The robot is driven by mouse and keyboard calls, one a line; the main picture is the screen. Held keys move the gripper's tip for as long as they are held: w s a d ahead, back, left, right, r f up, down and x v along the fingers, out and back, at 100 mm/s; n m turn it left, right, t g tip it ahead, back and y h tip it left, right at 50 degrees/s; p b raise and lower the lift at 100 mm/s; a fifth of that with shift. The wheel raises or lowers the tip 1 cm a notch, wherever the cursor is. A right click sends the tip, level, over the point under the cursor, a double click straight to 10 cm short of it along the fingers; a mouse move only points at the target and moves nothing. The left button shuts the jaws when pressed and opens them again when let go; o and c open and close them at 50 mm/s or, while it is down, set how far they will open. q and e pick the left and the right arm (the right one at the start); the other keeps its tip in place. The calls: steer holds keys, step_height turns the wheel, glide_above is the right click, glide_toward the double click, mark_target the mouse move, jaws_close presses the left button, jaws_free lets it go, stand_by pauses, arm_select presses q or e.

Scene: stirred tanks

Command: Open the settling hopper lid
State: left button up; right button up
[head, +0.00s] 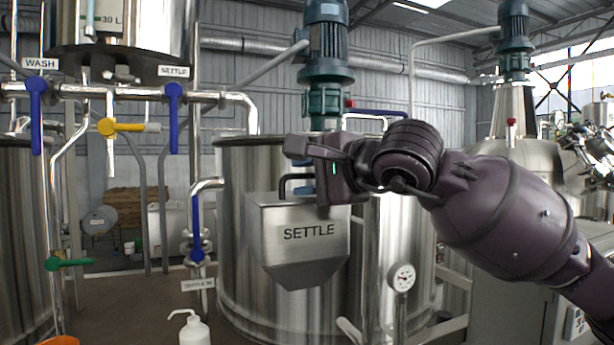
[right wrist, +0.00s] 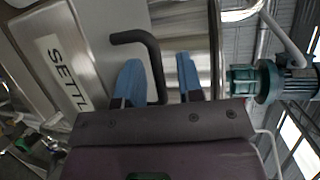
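The settling hopper (head: 318,262) is a steel box with a tapered bottom, labelled SETTLE, on the front of the large tank. Its label also shows sideways in the right wrist view (right wrist: 62,72). A dark bent lid handle (head: 284,186) stands at the hopper's top; it also shows in the right wrist view (right wrist: 134,37). The lid looks shut, though my gripper hides part of it. My right gripper (right wrist: 158,78) is open, its two blue fingers apart. One leg of the handle shows between them; I cannot tell whether they touch it. My left gripper is out of view.
The steel tank (head: 240,270) stands behind the hopper, with a teal motor (head: 326,75) above. Pipes with blue valve handles (head: 174,103) stand at left. A gauge (head: 403,277) is at lower right, a white bottle (head: 194,331) at lower left.

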steer(key=shift+c, duration=0.3)
jaws_close()
